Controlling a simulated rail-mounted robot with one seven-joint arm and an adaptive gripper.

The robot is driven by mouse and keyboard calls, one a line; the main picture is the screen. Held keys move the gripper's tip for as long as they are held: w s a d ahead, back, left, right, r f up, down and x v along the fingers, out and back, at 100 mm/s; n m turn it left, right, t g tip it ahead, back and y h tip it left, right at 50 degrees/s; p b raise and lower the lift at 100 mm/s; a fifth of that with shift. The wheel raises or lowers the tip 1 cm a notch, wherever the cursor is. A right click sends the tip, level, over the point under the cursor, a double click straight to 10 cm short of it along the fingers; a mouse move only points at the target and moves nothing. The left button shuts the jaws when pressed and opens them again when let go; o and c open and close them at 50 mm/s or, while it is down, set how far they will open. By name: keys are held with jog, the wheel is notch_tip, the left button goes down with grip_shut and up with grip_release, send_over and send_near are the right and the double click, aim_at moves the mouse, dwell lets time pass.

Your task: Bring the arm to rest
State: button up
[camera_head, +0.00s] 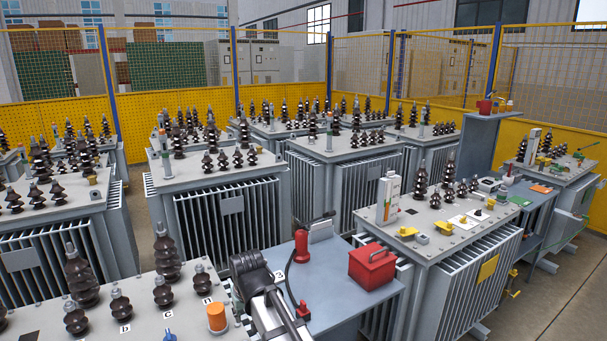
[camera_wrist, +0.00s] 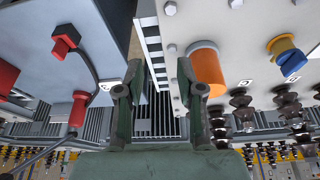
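My gripper (camera_wrist: 154,92) shows in the wrist view with its two dark green fingers spread apart and nothing between them. It hangs over the gap between a grey transformer top (camera_wrist: 225,60) and a blue-grey side table (camera_wrist: 95,60). In the head view, my arm (camera_head: 262,290) reaches in from the bottom centre, beside the front transformer and the table. Its fingers cannot be made out there.
An orange cylinder (camera_head: 217,317) stands on the front transformer (camera_head: 60,312), among brown insulators (camera_head: 168,258). A red toolbox (camera_head: 372,266) and a red device with a cable (camera_head: 302,246) stand on the table (camera_head: 335,305). Several more transformers and a yellow fence (camera_head: 60,115) fill the background.

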jog(key=s+d+f+m+g+h, duration=0.1)
jog(key=s+d+f, duration=0.1)
jog(key=d+f, duration=0.65)
jog(key=s+d+f+m, duration=0.1)
jog(key=s+d+f, duration=0.1)
jog(key=d+f, duration=0.6)
jog(key=s+d+f+m+g, duration=0.1)
jog(key=s+d+f+m, duration=0.1)
jog(key=s+d+f, duration=0.5)
jog(key=s+d+f+m+g, duration=0.1)
jog(key=s+d+f, duration=0.35)
jog(key=d, duration=0.55)
jog(key=s+f+g, duration=0.2)
jog(key=s+f, duration=0.4)
jog(key=s, duration=0.3)
jog(key=s+f+g, duration=0.2)
jog(key=s+f, duration=0.3)
jog(key=s, duration=0.5)
jog(key=s+a+f+g, duration=0.1)
jog(key=s+f+g, duration=0.2)
jog(key=s+f, duration=0.3)
jog(key=s, duration=0.3)
jog(key=shift+s+f+h, duration=0.3)
jog(key=shift+s, duration=0.1)
